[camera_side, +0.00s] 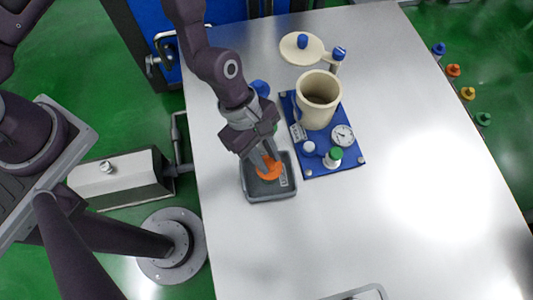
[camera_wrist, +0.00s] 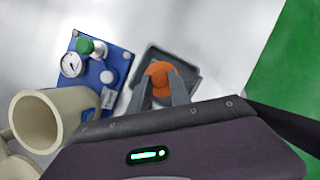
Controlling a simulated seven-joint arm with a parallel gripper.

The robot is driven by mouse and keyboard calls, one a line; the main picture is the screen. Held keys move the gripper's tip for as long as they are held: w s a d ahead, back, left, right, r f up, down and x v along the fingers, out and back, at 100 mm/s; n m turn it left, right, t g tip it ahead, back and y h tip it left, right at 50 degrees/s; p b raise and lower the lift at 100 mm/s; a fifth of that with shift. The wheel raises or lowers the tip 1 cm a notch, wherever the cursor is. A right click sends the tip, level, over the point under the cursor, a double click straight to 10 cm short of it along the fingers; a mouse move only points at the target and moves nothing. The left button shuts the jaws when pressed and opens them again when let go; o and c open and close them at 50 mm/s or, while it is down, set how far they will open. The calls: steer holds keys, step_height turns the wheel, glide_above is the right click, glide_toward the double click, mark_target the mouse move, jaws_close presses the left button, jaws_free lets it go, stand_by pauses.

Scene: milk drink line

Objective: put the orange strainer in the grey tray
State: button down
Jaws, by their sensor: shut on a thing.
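The orange strainer (camera_side: 268,171) is between the fingertips of my gripper (camera_side: 268,160), which is shut on it. In the side view it is over the inside of the grey tray (camera_side: 272,196). In the wrist view the strainer (camera_wrist: 160,73) shows at the fingertips of my gripper (camera_wrist: 161,88), with the grey tray (camera_wrist: 186,72) around and behind it. I cannot tell whether the strainer touches the tray floor. My fingers hide part of the strainer and of the tray.
A blue plate (camera_side: 350,157) just right of the tray carries a cream pot (camera_side: 319,88), a gauge (camera_side: 343,134) and a green-topped valve (camera_side: 334,157).

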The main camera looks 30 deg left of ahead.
steer(key=shift+f, duration=0.2)
steer(key=c, duration=1.2)
jaws_free()
steer(key=v, duration=1.2)
steer(key=shift+r, duration=0.2)
